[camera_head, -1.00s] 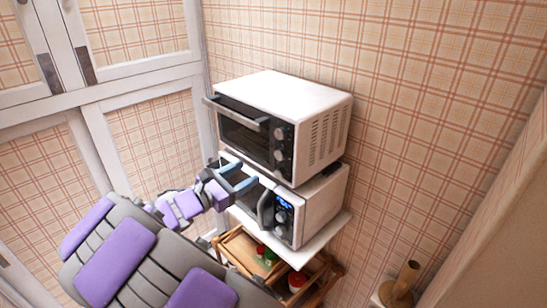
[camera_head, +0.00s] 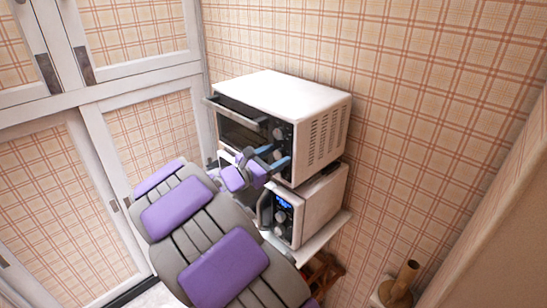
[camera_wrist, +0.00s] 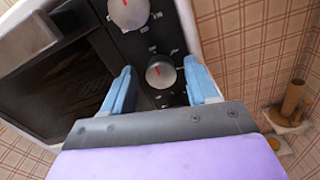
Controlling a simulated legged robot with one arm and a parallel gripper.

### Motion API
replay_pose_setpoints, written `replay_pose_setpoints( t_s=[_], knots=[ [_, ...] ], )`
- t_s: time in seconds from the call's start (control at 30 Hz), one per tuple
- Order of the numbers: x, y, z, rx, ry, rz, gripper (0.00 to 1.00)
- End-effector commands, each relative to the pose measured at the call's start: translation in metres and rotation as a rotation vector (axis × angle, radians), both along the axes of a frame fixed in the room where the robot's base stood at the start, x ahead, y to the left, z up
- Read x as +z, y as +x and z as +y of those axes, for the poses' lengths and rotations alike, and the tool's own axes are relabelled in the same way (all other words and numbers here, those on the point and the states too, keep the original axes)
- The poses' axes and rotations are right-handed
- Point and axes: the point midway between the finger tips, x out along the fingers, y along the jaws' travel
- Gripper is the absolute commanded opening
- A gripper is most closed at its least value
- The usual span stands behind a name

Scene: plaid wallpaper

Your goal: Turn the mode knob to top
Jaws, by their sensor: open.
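The toaster oven (camera_head: 290,92) is white with a dark control panel. In the wrist view its panel shows an upper round knob (camera_wrist: 128,12) and a lower round knob (camera_wrist: 160,74), both silver with a red mark. I cannot read which is the mode knob. The upper knob's mark points roughly up in the picture; the lower one's leans slightly left of up. My gripper (camera_wrist: 158,68) is open, its blue fingers on either side of the lower knob; I cannot tell whether they touch it. In the head view my gripper (camera_head: 273,157) is at the panel, partly covering the lower knob.
A microwave (camera_head: 322,205) with a blue display stands under the oven on a cart shelf (camera_head: 325,232). The oven's door handle (camera_head: 237,113) juts out left of the knobs. White framed doors (camera_head: 100,95) stand at left. A brown cylindrical object (camera_head: 405,278) stands at lower right.

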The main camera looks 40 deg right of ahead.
Motion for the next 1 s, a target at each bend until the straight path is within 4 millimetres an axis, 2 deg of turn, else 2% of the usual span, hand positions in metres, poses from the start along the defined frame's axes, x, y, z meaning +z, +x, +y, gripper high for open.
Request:
replay_pose_setpoints(
  t_s=[0.07,0.63,1.0],
  knots=[
    [0.0,0.0,0.0001,0.0,0.0,0.0,0.59],
    [0.0,0.0007,0.0005,0.001,0.0,0.0,0.04],
    [-0.0011,0.0008,0.0,0.0,0.002,-0.06,0.03]
  ],
)
